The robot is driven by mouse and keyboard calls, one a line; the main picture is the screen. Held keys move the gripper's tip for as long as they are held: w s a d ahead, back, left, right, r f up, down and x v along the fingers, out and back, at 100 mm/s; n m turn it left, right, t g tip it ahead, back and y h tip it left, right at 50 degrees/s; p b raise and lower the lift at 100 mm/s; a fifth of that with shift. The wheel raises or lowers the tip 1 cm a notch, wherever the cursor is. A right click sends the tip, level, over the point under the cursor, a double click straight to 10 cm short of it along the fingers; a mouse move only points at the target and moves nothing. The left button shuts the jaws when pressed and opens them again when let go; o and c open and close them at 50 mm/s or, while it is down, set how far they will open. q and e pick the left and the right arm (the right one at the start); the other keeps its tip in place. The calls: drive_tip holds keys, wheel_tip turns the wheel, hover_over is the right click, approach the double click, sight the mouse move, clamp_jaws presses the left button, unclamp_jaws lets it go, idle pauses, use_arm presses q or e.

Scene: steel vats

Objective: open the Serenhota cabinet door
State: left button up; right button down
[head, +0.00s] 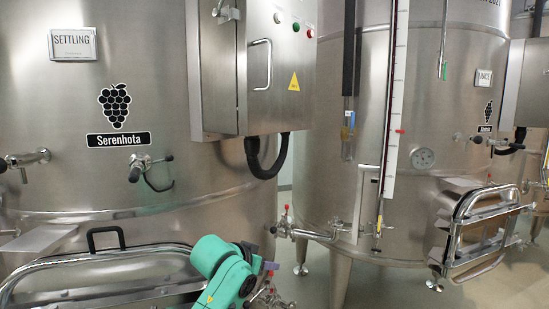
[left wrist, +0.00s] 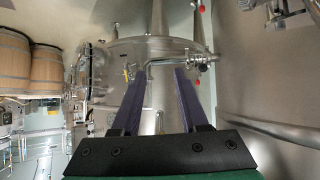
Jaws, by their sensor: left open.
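The steel control cabinet (head: 218,85) is fixed to the front of the Serenhota vat (head: 60,110), at top centre in the head view. Its door (head: 280,105) looks shut and carries a vertical bar handle (head: 269,64) near its left edge. My left gripper (head: 268,268) is low in the head view, well below the cabinet and apart from it. In the left wrist view its two purple fingers (left wrist: 159,71) are spread with nothing between them. I cannot make out the cabinet in the left wrist view. My right gripper is in neither view.
A black cable hose (head: 268,170) hangs under the cabinet. A hatch frame (head: 100,262) with a black handle sits left of my left arm. A second vat (head: 350,190) with valves stands right. Wooden barrels (left wrist: 46,68) show in the left wrist view.

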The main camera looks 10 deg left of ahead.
use_arm(q)
wheel_tip(320, 180, up, 27)
drive_tip(key=t, duration=0.4)
drive_tip(key=t+h, duration=0.1)
drive_tip(key=t, duration=0.2)
approach(269, 55)
drive_tip(key=p+x, duration=0.7)
drive_tip(key=x, duration=0.3)
drive_tip(key=shift+r, duration=0.1)
drive_tip(key=shift+w+d+f, duration=0.15)
drive_tip(key=shift+w+f, duration=0.05)
drive_tip(key=shift+w, duration=0.15)
drive_tip(key=shift+s, duration=0.1)
clamp_jaws()
